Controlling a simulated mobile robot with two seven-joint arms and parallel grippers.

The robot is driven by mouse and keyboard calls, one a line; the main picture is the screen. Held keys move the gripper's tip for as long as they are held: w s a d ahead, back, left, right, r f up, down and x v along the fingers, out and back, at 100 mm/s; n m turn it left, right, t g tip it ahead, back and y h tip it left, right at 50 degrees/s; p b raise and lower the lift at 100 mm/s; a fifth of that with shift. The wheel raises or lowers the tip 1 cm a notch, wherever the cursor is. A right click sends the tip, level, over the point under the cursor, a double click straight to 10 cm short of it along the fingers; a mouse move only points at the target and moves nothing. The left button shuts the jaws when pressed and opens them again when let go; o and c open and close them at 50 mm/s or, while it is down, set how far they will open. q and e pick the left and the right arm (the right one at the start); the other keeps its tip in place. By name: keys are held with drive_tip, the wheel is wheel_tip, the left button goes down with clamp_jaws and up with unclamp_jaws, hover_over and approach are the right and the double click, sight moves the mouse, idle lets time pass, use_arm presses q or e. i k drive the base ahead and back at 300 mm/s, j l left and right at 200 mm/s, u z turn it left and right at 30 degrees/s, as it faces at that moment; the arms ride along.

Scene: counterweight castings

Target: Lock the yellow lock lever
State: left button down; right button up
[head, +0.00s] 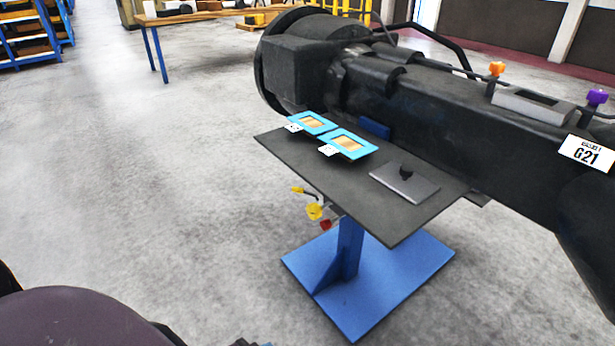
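Below the left edge of the dark tabletop, small yellow parts stick out, which look like the yellow lock lever (314,211). A yellow-tipped dark rod (298,190) is just above it and points left. A red knob (325,224) is just below it. The parts are small, and whether the lever is locked cannot be told. Some of the mechanism is hidden under the tabletop. Neither of my grippers shows in the head view.
The dark tabletop (410,222) stands on a blue post and blue base plate (400,285). It carries two blue-framed trays (347,144) and a grey plate with a black knob (405,184). A large black casting (450,115) is behind. Floor at left is clear.

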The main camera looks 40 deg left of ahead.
sight(294, 190)
drive_tip(key=j+z, duration=0.25)
drive_tip(key=j, duration=0.6)
drive_tip(key=j+z, duration=0.2)
drive_tip(key=j, duration=1.25)
drive_tip(key=k+j, duration=0.1)
drive_tip(key=j, duration=0.5)
drive_tip(key=k+j, duration=0.1)
drive_tip(key=j, duration=0.45)
drive_tip(key=j+z, duration=0.1)
drive_tip(key=j, duration=0.5)
drive_tip(key=k+j, duration=0.15)
drive_tip(key=j, duration=0.45)
drive_tip(key=i, duration=0.5)
